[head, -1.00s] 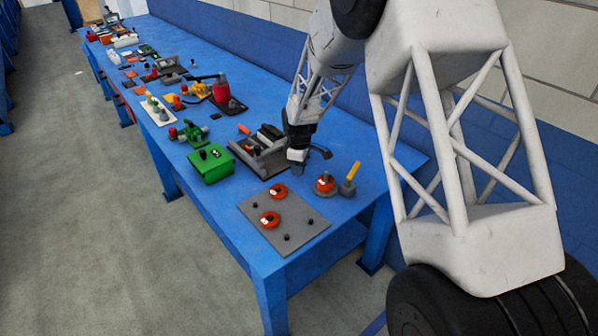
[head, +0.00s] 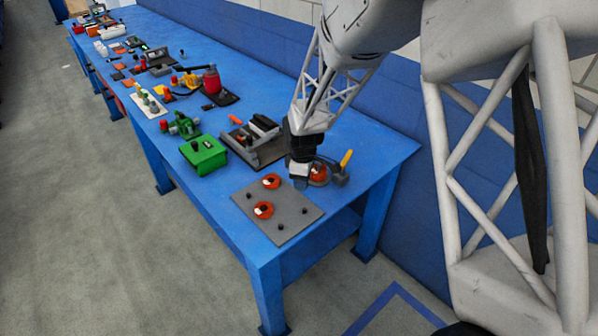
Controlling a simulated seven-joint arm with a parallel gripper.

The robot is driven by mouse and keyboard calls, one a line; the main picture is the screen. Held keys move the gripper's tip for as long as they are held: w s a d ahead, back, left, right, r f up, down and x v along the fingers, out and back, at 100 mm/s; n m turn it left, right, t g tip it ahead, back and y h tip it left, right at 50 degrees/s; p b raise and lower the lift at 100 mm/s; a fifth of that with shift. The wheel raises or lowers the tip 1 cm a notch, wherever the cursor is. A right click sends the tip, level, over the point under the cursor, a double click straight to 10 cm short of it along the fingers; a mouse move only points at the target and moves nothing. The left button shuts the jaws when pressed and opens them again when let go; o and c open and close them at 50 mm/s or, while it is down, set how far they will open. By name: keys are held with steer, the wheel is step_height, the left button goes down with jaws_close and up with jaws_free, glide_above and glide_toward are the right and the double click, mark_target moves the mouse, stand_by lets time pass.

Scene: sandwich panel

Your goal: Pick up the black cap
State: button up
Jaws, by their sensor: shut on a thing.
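My gripper (head: 301,184) is small in the head view, over the back edge of a grey square panel (head: 289,235). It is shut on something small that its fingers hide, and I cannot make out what. Small black knobs, which may be caps, stand on the panel: one at the left (head: 249,196), one near the front (head: 280,227) and one at the right (head: 305,210). Two orange-red round pieces with white marks sit on the panel, one farther back (head: 271,181) and one nearer (head: 264,210). How high my fingertips are above the panel is unclear.
An orange-red round piece (head: 319,173) and a yellow-handled tool (head: 344,161) lie close behind my gripper. A green box (head: 204,157) and a dark grey fixture (head: 258,142) stand to the left. The blue table (head: 365,190) is bare at its right end.

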steer(key=shift+s+d+r, duration=0.1)
steer(key=shift+s+d, duration=0.05)
steer(key=shift+s, duration=0.4)
steer(key=shift+s+d, duration=0.15)
steer(key=shift+s, duration=0.35)
steer(key=shift+w, duration=0.1)
steer(key=w+d+r, duration=0.1)
steer(key=w+r, duration=0.2)
steer(key=w+d+r, duration=0.2)
steer(key=w+r, duration=0.1)
steer(key=w+d+r, duration=0.1)
steer(key=w+r, duration=0.2)
steer(key=w, duration=0.1)
steer(key=shift+d+r, duration=0.15)
steer(key=shift+f, duration=2.5)
steer(key=shift+f, duration=1.55)
stand_by(1.6)
